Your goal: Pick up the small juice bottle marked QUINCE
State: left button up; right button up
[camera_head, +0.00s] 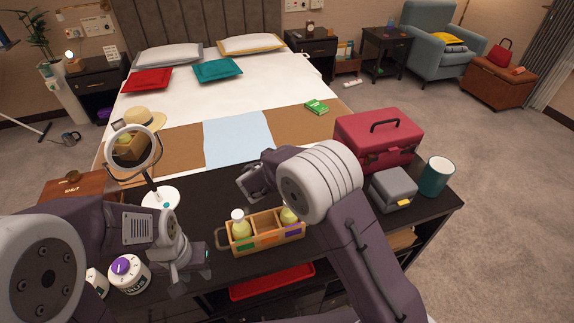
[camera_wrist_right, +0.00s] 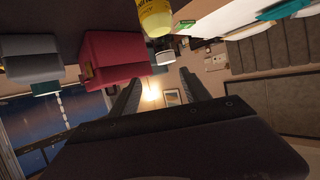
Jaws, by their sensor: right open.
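A wooden caddy (camera_head: 240,250) with a side handle stands on the dark counter, its front marked with green, orange and purple tags. A pale yellow bottle with a white cap (camera_head: 241,228) stands in its left compartment. Another yellow bottle (camera_head: 289,215) is in the right compartment, partly hidden by my right arm. No bottle name is readable in the head view. In the right wrist view a yellow bottle (camera_wrist_right: 154,18) shows at the top edge, its label not clearly legible. My right gripper (camera_wrist_right: 158,78) is open and empty, apart from that bottle. My left gripper (camera_head: 197,260) is left of the caddy, its jaw opening unclear.
A round mirror (camera_head: 160,198) stands behind my left gripper. White jars (camera_head: 128,274) are at the front left. A red toolbox (camera_head: 376,140), grey box (camera_head: 393,190) and teal cup (camera_head: 436,177) fill the right end. A red tray (camera_head: 272,281) lies below the counter.

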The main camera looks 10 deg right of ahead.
jog(key=s+a+f+n, duration=0.1)
jog(key=s+a+f, duration=0.1)
jog(key=a, duration=0.1)
jog(key=p+x, duration=0.2)
jog(key=x, duration=0.7)
jog(key=shift+w+d+f, duration=0.1)
jog(key=shift+w+f, duration=0.1)
jog(key=shift+w, duration=0.05)
pick_arm(q)
jog(key=shift+s+a+r, duration=0.15)
jog(key=shift+r, duration=0.3)
jog(key=shift+s+a+r, duration=0.1)
jog(key=shift+r, duration=0.35)
pick_arm(e)
jog(key=shift+s, duration=0.1)
jog(key=shift+r, duration=0.1)
jog(key=c, duration=0.4)
grip_shut()
